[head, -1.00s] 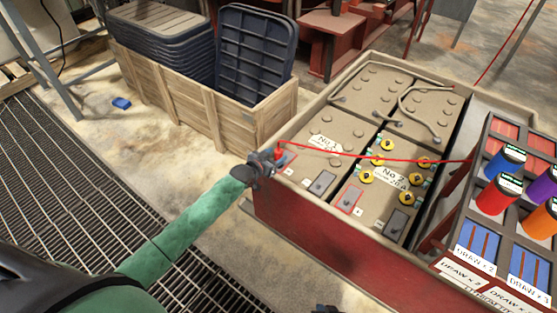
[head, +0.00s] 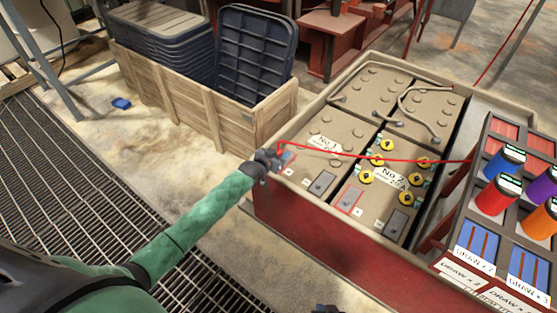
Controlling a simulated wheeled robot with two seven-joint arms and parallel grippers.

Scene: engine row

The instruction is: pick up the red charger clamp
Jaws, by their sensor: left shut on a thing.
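The red charger clamp (head: 281,149) is at the near left corner of the battery No 1 (head: 322,150), at the end of a thin red cable (head: 400,159). My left gripper (head: 272,158) is shut on the clamp, and its fingers hide most of it. I cannot tell whether the clamp still touches the battery. Only a dark tip of my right gripper (head: 326,308) shows at the bottom edge, so its jaws cannot be judged.
Battery No 2 (head: 385,200) with yellow caps stands beside No 1 in a red-sided tray (head: 300,222). A rack (head: 487,222) with coloured cylinders is at right. A wooden crate (head: 190,105) of dark lids stands behind. A blue block (head: 121,103) lies on the floor.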

